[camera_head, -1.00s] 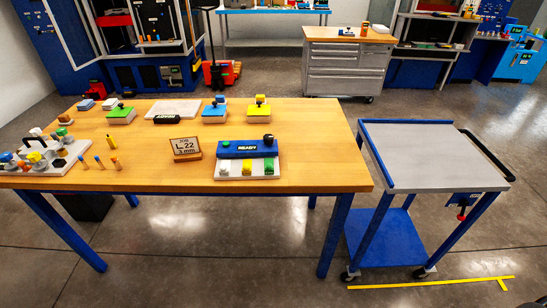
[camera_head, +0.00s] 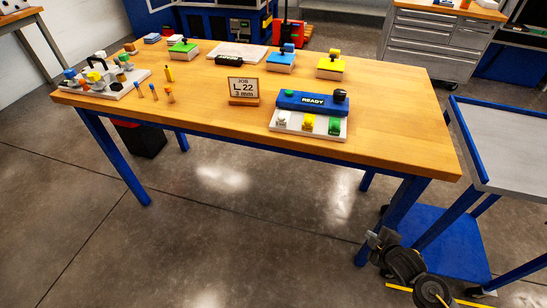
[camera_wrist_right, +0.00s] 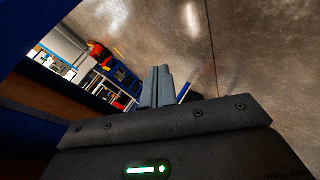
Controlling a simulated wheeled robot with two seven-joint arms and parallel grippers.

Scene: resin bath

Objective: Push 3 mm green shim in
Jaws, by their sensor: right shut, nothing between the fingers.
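The green shim (camera_head: 335,126) is the rightmost of three small coloured pieces along the front of the blue fixture marked READY (camera_head: 312,102). A yellow piece (camera_head: 308,122) and a white piece (camera_head: 283,119) sit to its left. How far the green shim is seated is too small to tell. My right gripper (camera_head: 374,240) is low at the bottom right, below and in front of the table, well apart from the fixture. In the right wrist view its fingers (camera_wrist_right: 157,88) are together and empty, over the floor. My left gripper is not in view.
The wooden table (camera_head: 215,115) carries a sign (camera_head: 243,91) reading JOB L 22 3 mm, several blocks at the back and a crowded tray (camera_head: 125,88) at the left. A grey-topped cart (camera_head: 500,150) stands at the right, close to my right arm. The table's front middle is clear.

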